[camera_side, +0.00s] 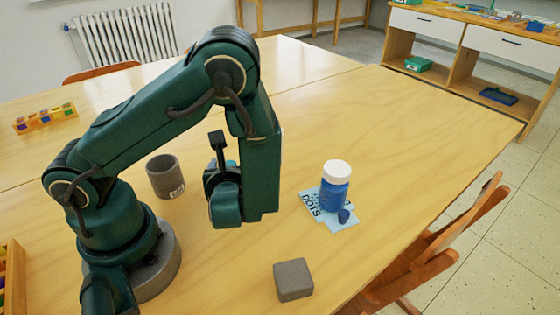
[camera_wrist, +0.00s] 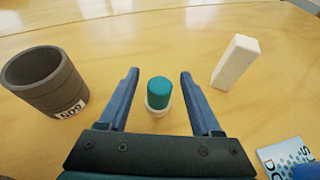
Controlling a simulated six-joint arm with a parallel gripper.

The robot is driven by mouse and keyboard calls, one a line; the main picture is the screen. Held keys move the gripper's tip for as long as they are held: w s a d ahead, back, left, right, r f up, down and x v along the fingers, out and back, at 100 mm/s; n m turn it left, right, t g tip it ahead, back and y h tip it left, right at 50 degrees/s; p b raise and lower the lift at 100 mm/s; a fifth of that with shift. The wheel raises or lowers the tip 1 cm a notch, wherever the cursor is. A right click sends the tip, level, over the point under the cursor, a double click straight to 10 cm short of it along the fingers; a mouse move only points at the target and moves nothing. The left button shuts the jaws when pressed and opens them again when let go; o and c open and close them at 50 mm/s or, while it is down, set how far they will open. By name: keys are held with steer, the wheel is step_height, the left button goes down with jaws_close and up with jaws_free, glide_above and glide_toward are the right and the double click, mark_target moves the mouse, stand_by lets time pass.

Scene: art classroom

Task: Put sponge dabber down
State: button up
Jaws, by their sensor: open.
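The sponge dabber, a teal rounded top on a white base (camera_wrist: 158,93), stands upright between my fingers in the wrist view, apparently on the table. My gripper (camera_wrist: 160,72) is open, with a finger on each side of the dabber and a clear gap to both. The fingers are not touching it. In the side view my arm hides the fingertips, and I cannot clearly make out the dabber there.
A grey cup (camera_side: 165,177) stands left of my gripper. A white block (camera_wrist: 236,62) stands to the right. A blue bottle (camera_side: 335,190) with a white cap stands on a blue card (camera_side: 345,222). A grey block (camera_side: 293,280) lies nearer the front.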

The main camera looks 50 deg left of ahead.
steer(key=v, duration=1.1)
steer(key=shift+s+d, duration=0.1)
steer(key=shift+d, duration=0.1)
steer(key=s+r+n+g+h, duration=0.2)
steer(key=s+n+g+h, duration=0.4)
steer(key=n, duration=0.7)
steer(key=w+d+r+n+t+h, duration=0.2)
steer(key=r+n+t+h, duration=0.3)
steer(key=n, duration=0.5)
step_height(320, 180, up, 2)
steer(key=shift+w+d+t+h, duration=0.3)
steer(key=shift+w+h, duration=0.2)
steer(key=shift+w, duration=0.35)
